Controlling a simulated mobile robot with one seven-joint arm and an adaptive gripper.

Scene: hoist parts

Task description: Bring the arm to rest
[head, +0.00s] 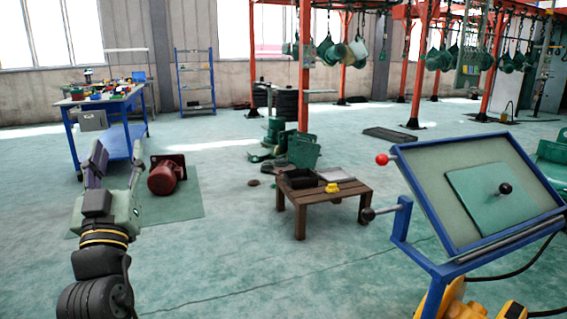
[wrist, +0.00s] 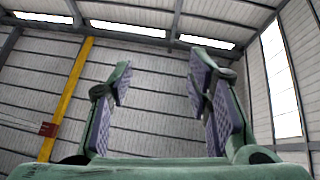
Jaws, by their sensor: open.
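My gripper (head: 115,165) is raised at the left of the head view, pointing up, with its two fingers apart and nothing between them. In the wrist view the open fingers (wrist: 160,95) with purple ridged pads frame only the wall and roof. The arm below it stands upright at the lower left of the head view. No object is in contact with the fingers.
A low brown wooden table (head: 310,196) holds a black tray (head: 299,178) and a yellow item (head: 332,188). A blue-framed tilted panel (head: 480,190) stands close at right. A red motor (head: 166,175) lies on a green mat (head: 180,207). A blue workbench (head: 125,142) stands behind.

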